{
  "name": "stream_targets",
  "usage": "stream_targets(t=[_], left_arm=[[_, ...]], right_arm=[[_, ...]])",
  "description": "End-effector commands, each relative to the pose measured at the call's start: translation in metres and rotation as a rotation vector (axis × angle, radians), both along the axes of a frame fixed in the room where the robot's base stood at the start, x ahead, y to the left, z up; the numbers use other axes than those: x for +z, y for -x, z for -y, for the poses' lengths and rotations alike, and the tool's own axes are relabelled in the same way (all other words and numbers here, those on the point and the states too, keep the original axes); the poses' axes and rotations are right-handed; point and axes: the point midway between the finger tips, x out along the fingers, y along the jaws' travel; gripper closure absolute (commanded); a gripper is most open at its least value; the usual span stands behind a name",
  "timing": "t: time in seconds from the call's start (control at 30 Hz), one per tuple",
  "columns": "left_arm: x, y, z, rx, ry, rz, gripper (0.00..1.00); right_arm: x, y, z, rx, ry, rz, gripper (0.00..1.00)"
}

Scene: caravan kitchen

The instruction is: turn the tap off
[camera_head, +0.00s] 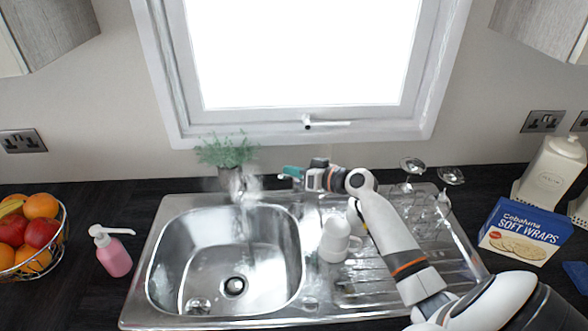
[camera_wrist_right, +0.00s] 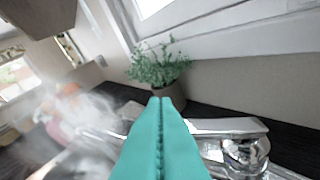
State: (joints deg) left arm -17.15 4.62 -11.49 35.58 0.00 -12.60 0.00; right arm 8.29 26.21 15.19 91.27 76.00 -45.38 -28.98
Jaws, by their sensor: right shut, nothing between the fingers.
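The chrome tap (camera_head: 246,188) stands at the back edge of the steel sink, partly veiled by pale haze. In the right wrist view its metal body and lever (camera_wrist_right: 238,148) show to the right of my fingers, close to them. A whitish haze (camera_wrist_right: 88,118) hangs to the left of the fingers; I cannot make out a clear stream of water. My right gripper (camera_head: 290,172) has teal fingers, shut with nothing between them, just right of the tap. The wrist view shows the fingertips (camera_wrist_right: 160,102) pressed together; contact with the tap cannot be told. My left gripper is out of view.
A potted plant (camera_head: 228,153) stands behind the tap, below the window. A white mug (camera_head: 335,240) and upturned glasses (camera_head: 412,166) are on the drainer (camera_head: 372,285). A pink soap bottle (camera_head: 113,256) and fruit bowl are left, a wraps box (camera_head: 524,232) right. The sink basin (camera_head: 200,235) is clear.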

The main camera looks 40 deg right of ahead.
Motion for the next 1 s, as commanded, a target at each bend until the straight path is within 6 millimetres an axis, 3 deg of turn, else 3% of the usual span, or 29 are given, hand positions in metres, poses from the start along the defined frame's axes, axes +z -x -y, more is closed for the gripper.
stream_targets(t=[0.43, 1.0], left_arm=[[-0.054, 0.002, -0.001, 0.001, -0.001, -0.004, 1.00], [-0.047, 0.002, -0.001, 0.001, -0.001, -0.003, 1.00]], right_arm=[[-0.027, 0.005, -0.015, 0.001, 0.279, 0.082, 1.00], [-0.016, 0.004, -0.018, 0.000, 0.319, 0.096, 1.00]])
